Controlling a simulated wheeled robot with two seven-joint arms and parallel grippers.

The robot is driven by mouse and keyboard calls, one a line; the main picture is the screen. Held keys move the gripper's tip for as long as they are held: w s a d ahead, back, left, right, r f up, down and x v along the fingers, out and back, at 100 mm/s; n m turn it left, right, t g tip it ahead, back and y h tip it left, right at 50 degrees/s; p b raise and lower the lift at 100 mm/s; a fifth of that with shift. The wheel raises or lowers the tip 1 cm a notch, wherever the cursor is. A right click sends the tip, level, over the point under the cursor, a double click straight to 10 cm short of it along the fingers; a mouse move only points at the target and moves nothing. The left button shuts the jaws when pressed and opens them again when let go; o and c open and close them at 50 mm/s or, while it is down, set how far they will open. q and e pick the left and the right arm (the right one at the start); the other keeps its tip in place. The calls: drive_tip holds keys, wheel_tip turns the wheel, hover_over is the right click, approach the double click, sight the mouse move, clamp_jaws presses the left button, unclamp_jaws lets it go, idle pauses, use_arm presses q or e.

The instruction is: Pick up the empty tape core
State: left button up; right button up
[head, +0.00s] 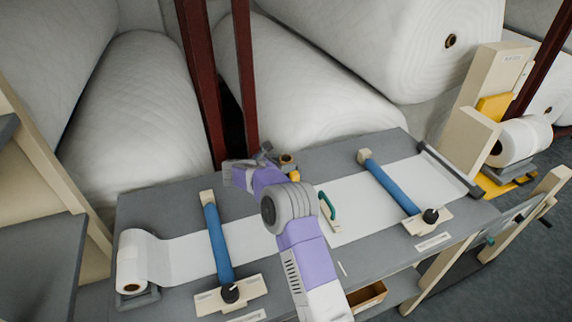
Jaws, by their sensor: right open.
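A small brown ring with a dark hole, which looks like the empty tape core (288,159), sits near the back edge of the grey table, partly hidden by my right arm. My right gripper (266,152) is just left of it, open, with its dark fingers near the back of the table. I cannot tell whether the fingers touch the ring. My left gripper is not in view.
A yellow object (294,175) is just in front of the ring. Two blue bars (218,243) (390,187) cross the white sheet (350,205). A teal-handled tool (327,206) lies on the sheet. A white roll (131,262) is at the left end. Dark red posts (244,80) and large wadding rolls (310,90) stand behind.

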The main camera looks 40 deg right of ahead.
drive_tip(key=shift+x, duration=0.8)
drive_tip(key=shift+c, duration=0.4)
drive_tip(key=c, duration=0.6)
